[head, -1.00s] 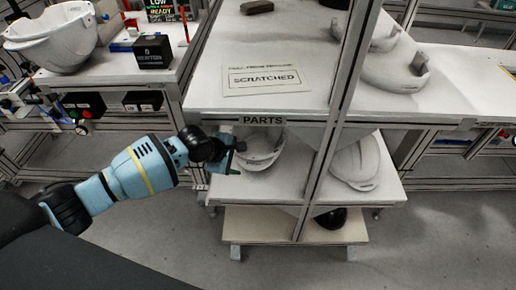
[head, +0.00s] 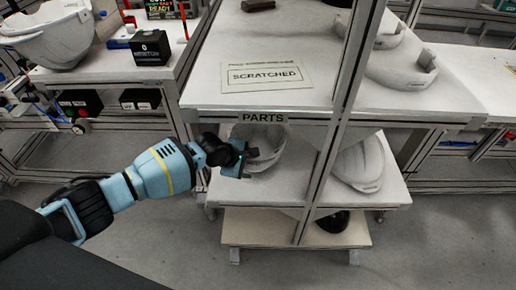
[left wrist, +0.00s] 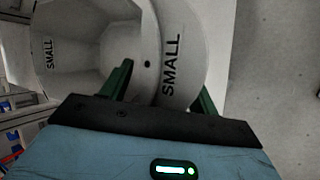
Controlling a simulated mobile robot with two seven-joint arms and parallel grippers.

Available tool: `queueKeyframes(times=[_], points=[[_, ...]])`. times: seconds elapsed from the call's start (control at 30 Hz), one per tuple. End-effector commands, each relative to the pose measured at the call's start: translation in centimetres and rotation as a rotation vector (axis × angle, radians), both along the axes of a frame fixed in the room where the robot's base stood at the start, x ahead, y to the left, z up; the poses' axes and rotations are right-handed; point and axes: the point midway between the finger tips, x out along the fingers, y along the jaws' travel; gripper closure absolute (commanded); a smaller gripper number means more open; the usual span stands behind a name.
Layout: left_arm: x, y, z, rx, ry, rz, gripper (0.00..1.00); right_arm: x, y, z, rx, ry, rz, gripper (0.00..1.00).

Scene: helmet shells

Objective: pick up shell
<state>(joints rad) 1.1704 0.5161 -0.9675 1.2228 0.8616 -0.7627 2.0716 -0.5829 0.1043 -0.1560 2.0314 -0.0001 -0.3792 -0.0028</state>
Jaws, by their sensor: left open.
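A white helmet shell (head: 268,133) sits on the lower shelf under the PARTS sign, in the left bay. My left gripper (head: 243,165) is in front of it and hides part of its lower side. In the left wrist view, the shell (left wrist: 100,35) is large and close, with the word SMALL on its rim. My left gripper (left wrist: 162,80) is open, its two green fingers apart with the shell's rim showing between them. I cannot tell whether they touch it. A second white shell (head: 360,163) lies on the same shelf, right of the metal post.
The upper shelf (head: 215,85) holds a SCRATCHED label (head: 265,76) and white shell parts (head: 405,72) on the right. A metal post (head: 332,125) divides the bays. A dark round object (head: 332,221) is on the bottom shelf. The floor in front is clear.

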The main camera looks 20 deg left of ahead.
Motion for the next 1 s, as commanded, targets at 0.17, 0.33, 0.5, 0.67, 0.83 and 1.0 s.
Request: queueKeyframes(times=[0.17,0.33,0.5,0.67,0.83,1.0], points=[[0.0,0.0,0.0,0.0,0.0,0.0,0.5,0.1,0.0,0.1,0.0,-0.002,0.0,1.0],[0.0,0.0,0.0,0.0,0.0,0.0,0.72,0.0,0.0,0.0,0.0,-0.001,0.0,1.0],[0.0,0.0,0.0,0.0,0.0,0.001,0.95,-0.2,0.0,-0.2,-0.001,0.004,0.0,1.0],[0.1,0.0,0.2,0.0,-0.003,0.001,0.95,-0.3,0.0,-0.3,-0.001,0.007,0.001,1.0],[0.1,0.0,0.4,-0.001,-0.003,0.0,0.95,-0.2,0.0,-0.2,-0.001,0.005,0.001,1.0],[0.1,0.0,1.9,-0.002,-0.005,0.0,0.95,0.0,-0.1,0.2,-0.002,-0.001,0.001,1.0]])
